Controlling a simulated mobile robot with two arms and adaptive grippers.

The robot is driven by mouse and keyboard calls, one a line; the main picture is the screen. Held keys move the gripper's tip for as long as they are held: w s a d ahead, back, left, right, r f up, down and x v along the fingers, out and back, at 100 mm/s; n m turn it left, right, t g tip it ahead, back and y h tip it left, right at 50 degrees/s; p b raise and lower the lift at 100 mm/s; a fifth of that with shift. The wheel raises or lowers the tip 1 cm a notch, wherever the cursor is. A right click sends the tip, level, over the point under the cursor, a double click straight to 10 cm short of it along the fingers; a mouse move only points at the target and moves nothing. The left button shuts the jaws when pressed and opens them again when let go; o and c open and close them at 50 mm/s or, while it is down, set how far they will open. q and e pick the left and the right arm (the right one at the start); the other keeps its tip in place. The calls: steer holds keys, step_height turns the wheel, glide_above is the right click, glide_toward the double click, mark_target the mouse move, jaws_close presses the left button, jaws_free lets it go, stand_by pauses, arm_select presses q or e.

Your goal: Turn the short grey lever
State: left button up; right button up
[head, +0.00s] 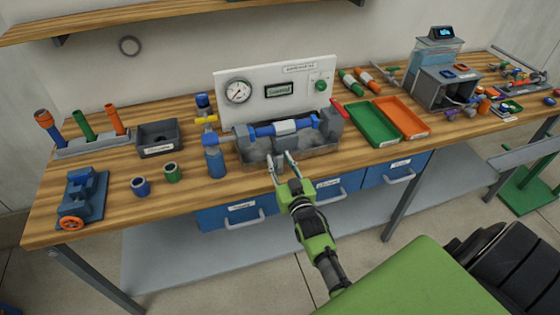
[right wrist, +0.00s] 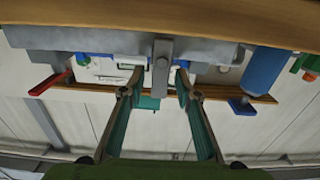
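The short grey lever (right wrist: 161,68) shows in the right wrist view as a small grey bar with a rounded end, sticking out from the grey body of the skid. My right gripper (right wrist: 158,76) is open, with one finger on each side of the lever. Small gaps show between the fingers and the lever. In the head view my right gripper (head: 282,158) is at the front edge of the grey skid tray (head: 312,153). There the lever is too small to tell apart from the fingers. My left gripper is in neither view.
A red lever (head: 340,108) is at the skid's right end, and a yellow handle (head: 206,119) is on the blue fitting to the left. The panel with a gauge (head: 238,92) stands behind. Green (head: 371,124) and orange (head: 402,118) trays lie to the right.

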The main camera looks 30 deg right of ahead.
steer(key=shift+s, duration=0.1)
steer(key=v, duration=1.1)
steer(key=shift+s, duration=0.4)
